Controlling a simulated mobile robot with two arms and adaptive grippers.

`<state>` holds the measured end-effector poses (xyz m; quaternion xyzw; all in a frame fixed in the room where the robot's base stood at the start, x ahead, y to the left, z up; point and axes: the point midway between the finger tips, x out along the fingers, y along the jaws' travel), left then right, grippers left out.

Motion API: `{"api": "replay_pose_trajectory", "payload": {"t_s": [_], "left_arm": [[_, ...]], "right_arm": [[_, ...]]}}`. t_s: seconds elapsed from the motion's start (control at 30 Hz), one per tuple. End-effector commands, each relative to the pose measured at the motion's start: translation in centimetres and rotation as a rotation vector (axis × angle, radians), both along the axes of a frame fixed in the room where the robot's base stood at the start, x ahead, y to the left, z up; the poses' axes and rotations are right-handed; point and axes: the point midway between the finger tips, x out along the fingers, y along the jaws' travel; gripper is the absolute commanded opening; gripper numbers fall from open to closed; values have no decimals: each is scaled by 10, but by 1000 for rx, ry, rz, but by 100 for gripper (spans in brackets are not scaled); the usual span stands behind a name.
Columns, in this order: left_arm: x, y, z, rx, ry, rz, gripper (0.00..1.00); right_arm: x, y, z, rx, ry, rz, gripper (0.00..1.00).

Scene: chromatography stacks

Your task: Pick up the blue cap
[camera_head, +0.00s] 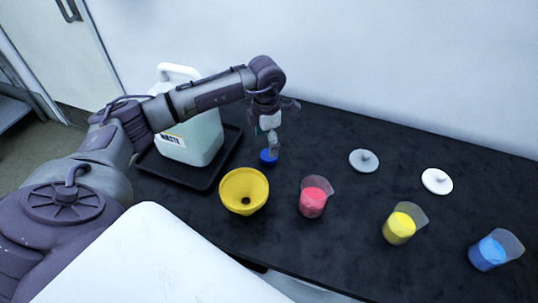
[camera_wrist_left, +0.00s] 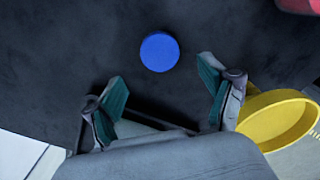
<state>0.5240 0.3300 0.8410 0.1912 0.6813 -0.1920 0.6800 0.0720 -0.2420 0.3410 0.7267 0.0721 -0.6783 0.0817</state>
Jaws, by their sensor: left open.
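In the left wrist view the cap (camera_wrist_left: 159,52) shows as a whole blue disc on the dark surface. The left gripper (camera_wrist_left: 163,88) is open and empty, its two teal-padded fingers spread apart. The cap lies beyond the fingertips, roughly centred between them, and looks untouched. My right gripper does not show.
The yellow funnel (camera_head: 244,192) stands near the cap. The white waste jug (camera_head: 194,137) stands on a black tray (camera_head: 211,182) at left. Beakers of red (camera_head: 312,201), yellow (camera_head: 399,228) and blue (camera_head: 488,254) liquid stand to the right. Grey (camera_head: 364,165) and white (camera_head: 437,186) lids lie behind.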

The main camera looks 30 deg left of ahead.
Motion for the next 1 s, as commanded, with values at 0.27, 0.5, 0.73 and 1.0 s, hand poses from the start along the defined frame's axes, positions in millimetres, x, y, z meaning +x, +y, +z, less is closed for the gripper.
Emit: {"api": "replay_pose_trajectory", "payload": {"t_s": [0.27, 0.5, 0.73, 1.0], "left_arm": [[4, -6, -32, -1, 3, -2, 83], [5, -5, -53, 1, -1, -1, 83], [5, -5, -53, 0, -1, -1, 76], [5, -5, -53, 0, -1, -1, 31]], "right_arm": [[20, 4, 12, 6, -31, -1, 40], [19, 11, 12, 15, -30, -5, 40], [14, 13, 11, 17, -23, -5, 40], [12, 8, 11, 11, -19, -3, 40]]}}
